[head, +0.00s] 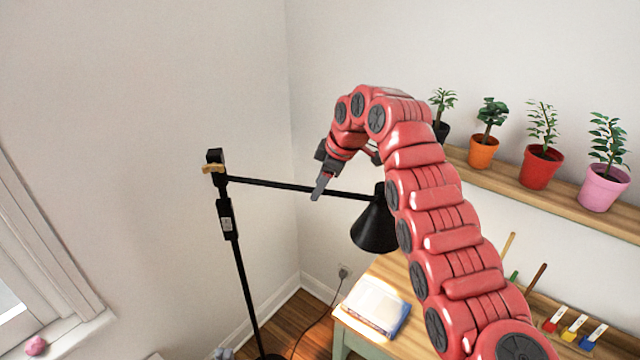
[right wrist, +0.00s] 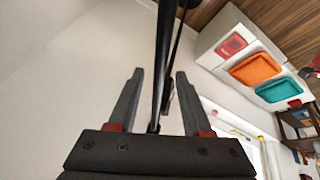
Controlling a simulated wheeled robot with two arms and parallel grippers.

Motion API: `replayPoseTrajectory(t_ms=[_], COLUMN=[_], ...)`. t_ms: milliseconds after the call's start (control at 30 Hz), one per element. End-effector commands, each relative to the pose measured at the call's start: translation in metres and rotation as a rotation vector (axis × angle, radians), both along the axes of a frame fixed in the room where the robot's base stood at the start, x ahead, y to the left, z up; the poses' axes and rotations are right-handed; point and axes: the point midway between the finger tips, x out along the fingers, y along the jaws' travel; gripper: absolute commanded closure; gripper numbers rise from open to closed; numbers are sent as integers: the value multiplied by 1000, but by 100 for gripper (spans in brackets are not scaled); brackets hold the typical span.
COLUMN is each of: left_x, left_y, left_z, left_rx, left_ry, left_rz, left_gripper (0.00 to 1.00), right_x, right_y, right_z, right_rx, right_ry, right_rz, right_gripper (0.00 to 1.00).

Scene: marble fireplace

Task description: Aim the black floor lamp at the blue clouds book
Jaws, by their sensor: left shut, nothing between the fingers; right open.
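The black floor lamp (head: 240,270) stands left of the desk. Its arm (head: 270,185) runs right from a joint with a tan knob (head: 213,168) to a black cone shade (head: 374,228), tilted downward, partly behind my right arm. A book with a pale, bright cover and blue edge (head: 375,305) lies on the desk below the shade; its picture is hard to make out. My right gripper (head: 320,186) is at the lamp arm. In the right wrist view its fingers (right wrist: 155,95) are open with a black lamp rod (right wrist: 160,70) between them. My left gripper is not in view.
A wall shelf (head: 530,190) holds several potted plants. A cord runs to a wall outlet (head: 343,271). A window sill (head: 70,335) is at the left; the wall behind the lamp is bare.

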Motion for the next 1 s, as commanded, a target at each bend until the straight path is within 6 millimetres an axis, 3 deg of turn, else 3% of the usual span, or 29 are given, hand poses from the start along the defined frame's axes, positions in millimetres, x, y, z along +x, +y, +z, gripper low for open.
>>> replayPoseTrajectory(t_ms=[267, 500, 800, 1000], left_x=[0, 0, 0, 0], left_y=[0, 0, 0, 0], left_z=[-10, -25, 2, 23], left_rx=[0, 0, 0, 0], left_ry=[0, 0, 0, 0], left_rz=[0, 0, 0, 0], left_gripper=[100, 100, 100, 100], right_x=[-4, -15, -28, -34], right_y=[-5, -20, -40, -51], right_z=[12, 52, 113, 134], right_rx=[1, 0, 1, -1], right_ry=[-1, -2, -4, -1], right_rz=[1, 0, 0, -4], right_gripper=[50, 50, 50, 50])
